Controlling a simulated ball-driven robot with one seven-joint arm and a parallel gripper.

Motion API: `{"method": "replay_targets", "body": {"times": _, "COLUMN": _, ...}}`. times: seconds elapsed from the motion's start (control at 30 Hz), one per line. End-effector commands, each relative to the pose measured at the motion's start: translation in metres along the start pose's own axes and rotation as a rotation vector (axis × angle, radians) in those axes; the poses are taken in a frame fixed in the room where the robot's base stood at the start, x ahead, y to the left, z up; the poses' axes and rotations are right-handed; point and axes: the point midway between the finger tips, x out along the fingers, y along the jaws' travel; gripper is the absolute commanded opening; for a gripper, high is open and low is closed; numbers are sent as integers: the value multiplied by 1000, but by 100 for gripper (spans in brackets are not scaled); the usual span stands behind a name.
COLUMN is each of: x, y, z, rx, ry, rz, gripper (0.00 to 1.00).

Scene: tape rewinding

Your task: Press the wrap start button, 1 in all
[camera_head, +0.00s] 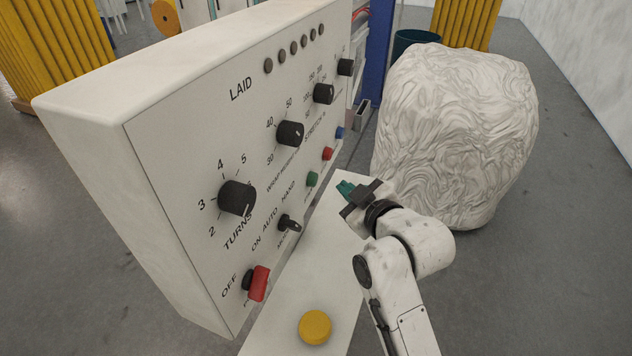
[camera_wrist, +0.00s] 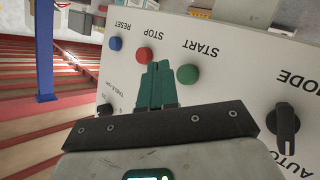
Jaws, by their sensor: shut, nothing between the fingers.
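The start button is a green round knob (camera_head: 312,179) low on the white control panel (camera_head: 175,150). In the wrist view the green button (camera_wrist: 187,74) sits by the upside-down word START. My gripper (camera_head: 345,188) has teal fingers closed together with nothing between them. In the head view the fingertips are to the right of the green button, apart from the panel. In the wrist view the fingertips (camera_wrist: 157,66) appear between the green button and the red STOP button (camera_wrist: 145,54), nearer the red one in height.
A blue RESET button (camera_wrist: 115,43) is beside the red one. The panel also has black dials (camera_head: 237,197), a mode switch (camera_head: 289,223) and a red power switch (camera_head: 258,284). A yellow button (camera_head: 315,327) is on the ledge. A white wrapped bulk (camera_head: 455,130) stands behind my arm.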

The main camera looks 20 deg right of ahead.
Motion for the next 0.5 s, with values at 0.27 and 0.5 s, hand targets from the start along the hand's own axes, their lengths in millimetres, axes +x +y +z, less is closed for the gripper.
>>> {"method": "replay_targets", "body": {"times": 0.27, "x": 17, "y": -12, "z": -13, "rx": -1, "ry": 1, "rz": -2, "gripper": 0}}
{"method": "replay_targets", "body": {"times": 0.5, "x": 20, "y": -15, "z": -14, "rx": 0, "ry": 0, "rz": -1, "gripper": 0}}
